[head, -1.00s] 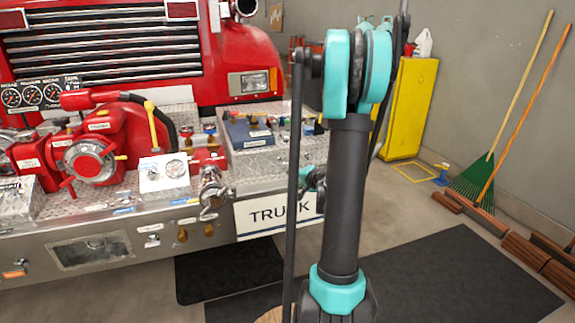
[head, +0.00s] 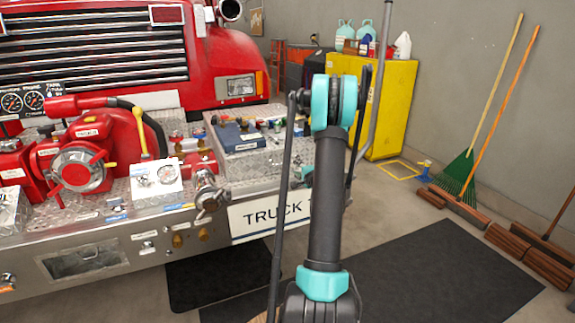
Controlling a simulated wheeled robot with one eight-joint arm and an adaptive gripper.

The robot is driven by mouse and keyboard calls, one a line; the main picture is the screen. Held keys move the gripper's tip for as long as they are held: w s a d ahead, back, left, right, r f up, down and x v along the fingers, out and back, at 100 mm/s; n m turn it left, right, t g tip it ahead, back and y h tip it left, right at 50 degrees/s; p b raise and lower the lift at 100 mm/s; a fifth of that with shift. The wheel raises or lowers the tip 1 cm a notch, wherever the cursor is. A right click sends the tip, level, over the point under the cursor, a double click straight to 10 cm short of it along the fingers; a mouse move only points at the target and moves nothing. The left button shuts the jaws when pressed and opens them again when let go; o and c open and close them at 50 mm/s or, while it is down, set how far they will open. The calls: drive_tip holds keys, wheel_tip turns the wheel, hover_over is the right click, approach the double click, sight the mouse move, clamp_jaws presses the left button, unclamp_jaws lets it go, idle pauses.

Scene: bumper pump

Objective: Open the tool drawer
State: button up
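My arm rises through the middle of the head view, with dark links and teal joints. My gripper is not clearly visible; a small teal part shows behind the arm beside the bumper, and the arm hides most of it. No tool drawer can be made out for certain. The red fire truck's metal bumper (head: 150,238) is at left, with a blue box (head: 238,137) on its tread-plate top. A recessed panel (head: 85,262) is in the bumper's front. A yellow cabinet (head: 395,112) stands against the wall behind my arm; no open drawer shows on it.
A red pump (head: 80,165) and a gauge box (head: 157,182) sit on the bumper. Jugs (head: 363,32) stand on the cabinet.

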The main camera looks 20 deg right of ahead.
sight(288, 163)
drive_tip(key=x, duration=1)
drive_tip(key=shift+w, duration=0.2)
drive_tip(key=shift+c, duration=0.2)
clamp_jaws()
